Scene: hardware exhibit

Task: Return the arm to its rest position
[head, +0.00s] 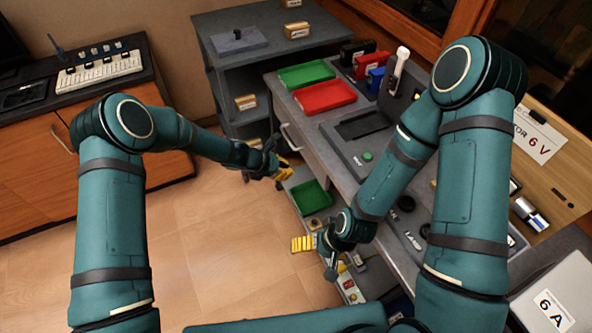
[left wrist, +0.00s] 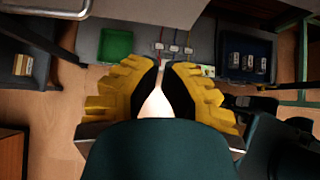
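My left arm comes in from the left in the head view. Its gripper (head: 284,171), with yellow ridged fingers, is in the air beside the workbench, above the green tray low down. In the left wrist view the left gripper's fingertips (left wrist: 161,66) come almost together with nothing between them. My right arm is bent over the workbench. Its gripper (head: 301,244) points left, low by the bench front, and its fingers are seen as one yellow block, so its opening cannot be told. I see no object in either gripper.
The workbench (head: 308,143) carries a red tray (head: 325,96), a green tray (head: 306,75) and a dark device. A lower green tray (head: 311,197) also shows in the left wrist view (left wrist: 115,45). A grey shelf (head: 225,62) stands behind. Wooden floor (head: 210,235) is free at left.

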